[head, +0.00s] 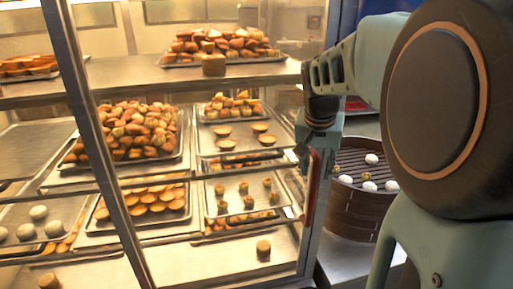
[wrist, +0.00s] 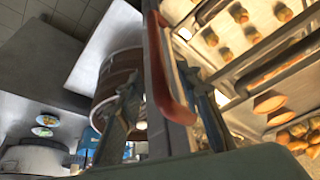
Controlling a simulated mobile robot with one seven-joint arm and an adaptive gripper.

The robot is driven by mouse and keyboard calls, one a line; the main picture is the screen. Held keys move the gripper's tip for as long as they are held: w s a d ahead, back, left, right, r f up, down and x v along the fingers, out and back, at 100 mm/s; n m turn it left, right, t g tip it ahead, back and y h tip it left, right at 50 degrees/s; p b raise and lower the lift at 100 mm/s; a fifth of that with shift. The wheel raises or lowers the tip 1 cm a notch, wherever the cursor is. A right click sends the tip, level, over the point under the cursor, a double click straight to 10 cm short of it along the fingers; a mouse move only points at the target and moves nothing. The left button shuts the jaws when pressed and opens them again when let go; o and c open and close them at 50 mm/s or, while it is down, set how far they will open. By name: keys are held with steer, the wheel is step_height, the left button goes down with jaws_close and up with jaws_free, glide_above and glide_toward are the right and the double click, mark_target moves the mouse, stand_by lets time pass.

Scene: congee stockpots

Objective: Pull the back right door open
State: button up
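The door is a glass pane in a metal frame (head: 309,222) on a lit food display case. A long red handle (head: 309,188) runs up its right edge. In the wrist view the handle (wrist: 166,75) stands in the middle of the picture. My gripper (head: 308,150) is at the upper part of the handle in the head view. In the wrist view my gripper (wrist: 160,78) is open, with one finger on each side of the handle and door edge. A gap shows between the left finger and the handle; contact on the right side cannot be told.
Behind the glass, shelves hold trays of pastries (head: 130,130) and buns. To the right of the case, a round brown steamer (head: 350,215) with white buns stands on a metal counter (head: 345,262). A pale pot (wrist: 32,158) shows at lower left in the wrist view.

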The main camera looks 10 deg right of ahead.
steer(key=shift+x, duration=1.5)
steer(key=shift+c, duration=0.3)
jaws_close()
